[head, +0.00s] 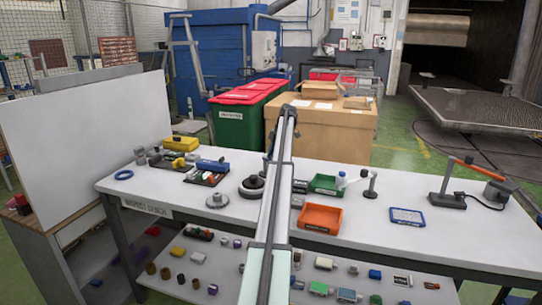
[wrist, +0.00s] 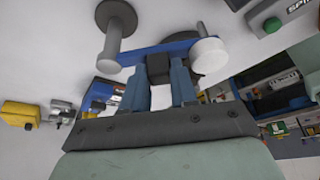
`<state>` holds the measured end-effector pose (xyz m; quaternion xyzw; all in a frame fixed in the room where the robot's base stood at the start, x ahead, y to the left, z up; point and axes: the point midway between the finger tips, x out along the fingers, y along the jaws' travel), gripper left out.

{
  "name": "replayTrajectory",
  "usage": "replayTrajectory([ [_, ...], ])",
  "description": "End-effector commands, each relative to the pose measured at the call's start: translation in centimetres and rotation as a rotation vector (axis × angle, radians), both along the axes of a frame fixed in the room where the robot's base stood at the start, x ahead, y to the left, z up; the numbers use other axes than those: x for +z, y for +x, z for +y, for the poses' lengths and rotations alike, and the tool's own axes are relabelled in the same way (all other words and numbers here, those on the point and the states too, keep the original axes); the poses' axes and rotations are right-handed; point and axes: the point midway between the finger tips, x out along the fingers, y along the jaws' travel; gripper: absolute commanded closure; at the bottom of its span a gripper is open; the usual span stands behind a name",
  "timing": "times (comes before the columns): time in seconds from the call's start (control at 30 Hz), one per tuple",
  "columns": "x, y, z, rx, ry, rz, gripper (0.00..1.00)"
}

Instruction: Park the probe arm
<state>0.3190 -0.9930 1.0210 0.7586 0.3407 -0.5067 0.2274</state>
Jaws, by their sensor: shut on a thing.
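In the wrist view my gripper (wrist: 160,78) has its two blue fingers closed on a dark block on a blue bar, which looks like the probe arm (wrist: 135,53). A white round piece (wrist: 208,54) is at the bar's right end. The bar's left end is close to a grey post with a round disc (wrist: 117,17); whether they touch is unclear. In the head view my arm's link hides the gripper. A grey post on a round foot (head: 370,184) stands right of the arm, beside a small white piece with blue (head: 341,180).
The white table holds an orange tray (head: 320,218), a green tray (head: 325,184), a blue-framed card (head: 407,216) and an orange-armed stand (head: 447,190). Left are a dark round stand (head: 251,187), a grey disc (head: 217,200) and a blue ring (head: 124,175). The front right is largely clear.

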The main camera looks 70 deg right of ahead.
Motion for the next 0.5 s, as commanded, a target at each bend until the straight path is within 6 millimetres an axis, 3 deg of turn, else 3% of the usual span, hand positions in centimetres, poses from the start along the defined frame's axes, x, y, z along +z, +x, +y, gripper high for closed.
replayTrajectory([
  [0.5,0.09,-0.19,-0.44,0.084,-0.001,-0.002,1.0],
])
